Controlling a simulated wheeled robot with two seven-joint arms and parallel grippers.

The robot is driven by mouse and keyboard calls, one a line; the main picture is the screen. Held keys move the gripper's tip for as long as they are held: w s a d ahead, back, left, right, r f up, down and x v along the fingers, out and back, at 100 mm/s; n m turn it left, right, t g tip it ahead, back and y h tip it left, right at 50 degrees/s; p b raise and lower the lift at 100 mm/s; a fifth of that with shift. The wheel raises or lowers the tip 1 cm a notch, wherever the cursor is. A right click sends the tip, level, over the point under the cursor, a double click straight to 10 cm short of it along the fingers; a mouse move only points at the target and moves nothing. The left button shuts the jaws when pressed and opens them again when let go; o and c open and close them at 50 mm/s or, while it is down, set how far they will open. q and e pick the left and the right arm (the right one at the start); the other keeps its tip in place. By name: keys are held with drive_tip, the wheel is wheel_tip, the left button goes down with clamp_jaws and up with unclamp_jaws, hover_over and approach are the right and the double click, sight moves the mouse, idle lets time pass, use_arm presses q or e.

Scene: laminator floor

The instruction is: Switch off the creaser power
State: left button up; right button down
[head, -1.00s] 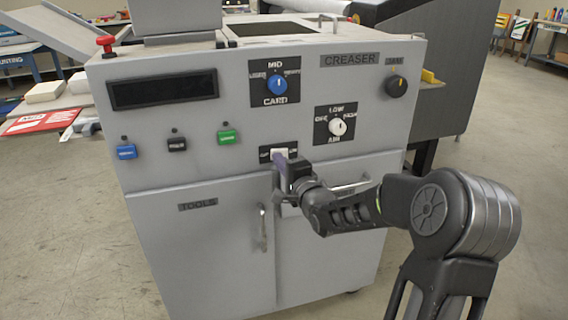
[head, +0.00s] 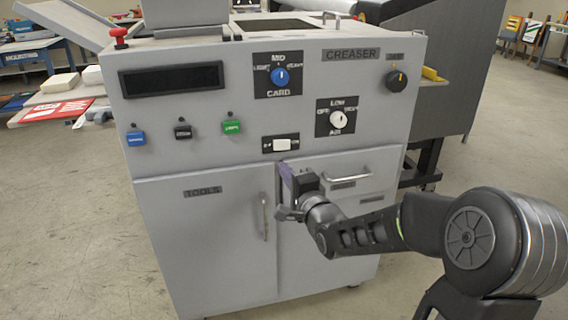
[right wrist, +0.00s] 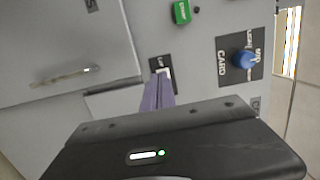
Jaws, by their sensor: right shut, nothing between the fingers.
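The creaser (head: 225,235) is a grey cabinet with a control panel on its front. A white switch (head: 282,145) sits on a small black plate low on the panel, with small lettering at either side too blurred to read. I cannot tell which way the switch is set. My right gripper (head: 286,168) is shut and empty, just below the switch plate and apart from it in the head view. In the right wrist view its purple fingers (right wrist: 160,92) point at the switch (right wrist: 164,73) and partly cover its plate. My left gripper is not in view.
Above the switch are a blue CARD knob (head: 280,77), a white AIR knob (head: 338,119) and a black knob (head: 396,81). Blue, black and green buttons (head: 231,127) line the left. A drawer handle (head: 347,177) and a door handle (head: 265,215) jut out near my gripper.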

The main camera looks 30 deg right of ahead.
drive_tip(key=s, duration=0.1)
drive_tip(key=s+a, duration=0.1)
drive_tip(key=s, duration=0.1)
drive_tip(key=shift+s+a, duration=0.2)
drive_tip(key=shift+a, duration=0.15)
drive_tip(key=shift+f, duration=0.1)
drive_tip(key=s+a+f+n+g+y, duration=0.1)
drive_tip(key=a+f+n+g, duration=0.25)
drive_tip(key=f, duration=0.55)
drive_tip(key=s+a+f+n+g+y, duration=0.15)
drive_tip(key=a+f+n, duration=0.3)
drive_tip(key=f, duration=0.45)
drive_tip(key=s+a+f+n+g+y, duration=0.1)
drive_tip(key=s+a+f+n+g, duration=0.2)
drive_tip(key=f, duration=0.6)
drive_tip(key=s+a+f+n+g+y, duration=0.3)
drive_tip(key=s+a+f+n+g, duration=0.2)
drive_tip(key=s+a+f, duration=0.5)
drive_tip(key=s+a+f+n+g, duration=0.2)
drive_tip(key=s+a+f+g, duration=0.2)
drive_tip(key=s+a+f, duration=0.6)
wheel_tip(320, 180, up, 17)
drive_tip(key=p, duration=1.6)
drive_tip(key=shift+s+y, duration=0.45)
